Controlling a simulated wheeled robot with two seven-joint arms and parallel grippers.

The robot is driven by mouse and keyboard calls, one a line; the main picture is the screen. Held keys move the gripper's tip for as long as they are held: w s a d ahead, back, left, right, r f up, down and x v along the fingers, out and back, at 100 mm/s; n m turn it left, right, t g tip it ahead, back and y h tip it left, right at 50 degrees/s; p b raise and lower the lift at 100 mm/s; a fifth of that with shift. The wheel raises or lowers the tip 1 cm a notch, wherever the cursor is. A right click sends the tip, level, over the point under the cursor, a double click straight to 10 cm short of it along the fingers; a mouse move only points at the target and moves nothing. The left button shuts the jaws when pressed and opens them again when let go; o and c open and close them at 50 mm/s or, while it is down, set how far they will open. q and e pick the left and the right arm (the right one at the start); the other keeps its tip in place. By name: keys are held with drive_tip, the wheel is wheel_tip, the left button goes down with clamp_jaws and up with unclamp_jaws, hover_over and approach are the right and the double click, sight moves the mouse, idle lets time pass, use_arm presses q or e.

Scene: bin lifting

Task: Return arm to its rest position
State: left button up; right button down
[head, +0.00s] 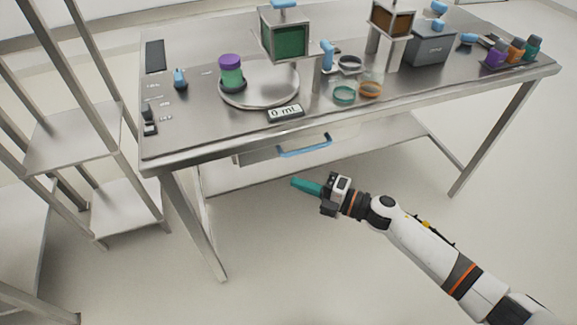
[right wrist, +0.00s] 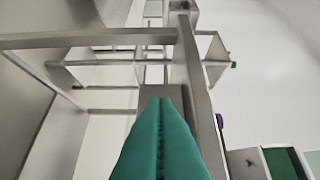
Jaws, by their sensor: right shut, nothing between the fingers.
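My right gripper (head: 306,186) has teal fingers and is in front of the metal table (head: 215,128), below its top edge, in the head view. Its fingers point left, and it stands apart from the table in that view. In the right wrist view the teal fingers (right wrist: 160,140) lie together with nothing between them. My right arm (head: 430,250) reaches in from the lower right, white with orange bands. My left gripper is not in view.
A drawer with a blue handle (head: 304,146) sits under the tabletop near the gripper. A shelf rack (head: 70,137) stands at the left. On the table are a round plate (head: 275,98), a jar (head: 231,78) and a grey bin (head: 432,50). The floor around the arm is clear.

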drive_tip(key=w+d+f+m+t+h+p, duration=0.2)
drive_tip(key=d+f+m+t+h, duration=0.2)
drive_tip(key=d+f+m+h, duration=0.45)
drive_tip(key=s+d+f+m+h+p, duration=0.1)
drive_tip(key=s+d+f+m, duration=0.15)
drive_tip(key=f, duration=0.35)
drive_tip(key=s+d+f+m+g+h+p, duration=0.1)
drive_tip(key=s+d+f+m+h, duration=0.15)
drive_tip(key=f+m, duration=0.2)
drive_tip(key=s+d+f+m, duration=0.2)
drive_tip(key=s+f+m, duration=0.15)
drive_tip(key=f, duration=0.35)
drive_tip(key=s+d+f+m+g+h+p, duration=0.1)
drive_tip(key=s+d+f+m+g+h, duration=0.15)
drive_tip(key=s+f, duration=0.4)
drive_tip(key=s+d+f+m+g+h+p, duration=0.1)
drive_tip(key=s+d+f+m+g, duration=0.15)
drive_tip(key=s, duration=0.65)
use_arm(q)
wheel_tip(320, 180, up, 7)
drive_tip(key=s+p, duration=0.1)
use_arm(e)
drive_tip(key=s+f+m+g, duration=0.2)
drive_tip(key=s, duration=0.9)
drive_tip(key=s+f+m+g, duration=0.2)
drive_tip(key=s+f, duration=0.1)
drive_tip(key=s, duration=0.8)
drive_tip(key=shift+a+f+m+g+h, duration=0.2)
drive_tip(key=shift+f+m+g+h, duration=0.15)
drive_tip(key=shift+h, duration=0.1)
